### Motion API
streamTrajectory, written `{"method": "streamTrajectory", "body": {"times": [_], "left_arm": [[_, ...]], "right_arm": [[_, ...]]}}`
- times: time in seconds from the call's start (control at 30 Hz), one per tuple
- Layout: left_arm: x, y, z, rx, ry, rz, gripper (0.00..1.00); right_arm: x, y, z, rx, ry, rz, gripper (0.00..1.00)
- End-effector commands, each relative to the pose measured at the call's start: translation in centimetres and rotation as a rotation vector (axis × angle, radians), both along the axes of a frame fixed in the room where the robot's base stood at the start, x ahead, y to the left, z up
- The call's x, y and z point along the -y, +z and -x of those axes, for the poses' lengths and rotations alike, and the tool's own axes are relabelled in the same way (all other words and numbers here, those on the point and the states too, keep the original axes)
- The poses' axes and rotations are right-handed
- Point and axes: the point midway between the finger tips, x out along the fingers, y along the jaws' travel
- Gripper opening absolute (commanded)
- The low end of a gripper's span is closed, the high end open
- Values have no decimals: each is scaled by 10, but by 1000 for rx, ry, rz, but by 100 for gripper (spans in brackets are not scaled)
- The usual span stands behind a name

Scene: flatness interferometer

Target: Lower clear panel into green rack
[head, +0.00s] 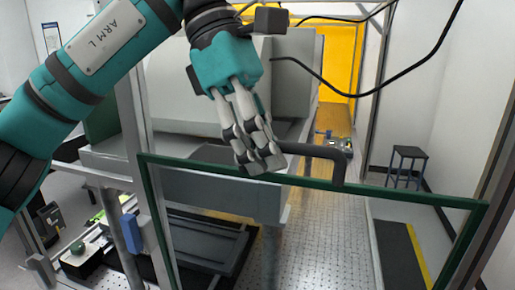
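The clear panel (410,194) is a see-through sheet with dark green edges. It stands roughly upright across the lower half of the head view, and its lower edge is out of the picture. A dark bar handle (318,151) sits at its top edge. My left gripper (259,163) comes down from above with its fingers close together at the handle, and it looks shut on it. The fingers hide part of the handle. I cannot make out the green rack for certain. My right gripper is not in view.
A large grey machine (292,75) stands behind the panel, with a yellow screen (341,55) beyond it. Black cables (375,92) hang at the upper right. A dark stool (407,157) stands by the right wall. A perforated metal surface (322,245) shows through the panel.

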Motion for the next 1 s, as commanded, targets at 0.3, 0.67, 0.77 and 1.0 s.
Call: {"method": "streamTrajectory", "body": {"times": [0.3,0.67,0.77,1.0], "left_arm": [[1,-15,-7,-23,7,-5,0],[1,-26,-8,-24,8,-5,0],[1,-29,-8,-24,8,-5,0],[1,-37,-8,-23,8,-5,0]], "right_arm": [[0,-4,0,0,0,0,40],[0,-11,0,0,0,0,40],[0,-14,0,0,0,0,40],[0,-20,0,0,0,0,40]]}}
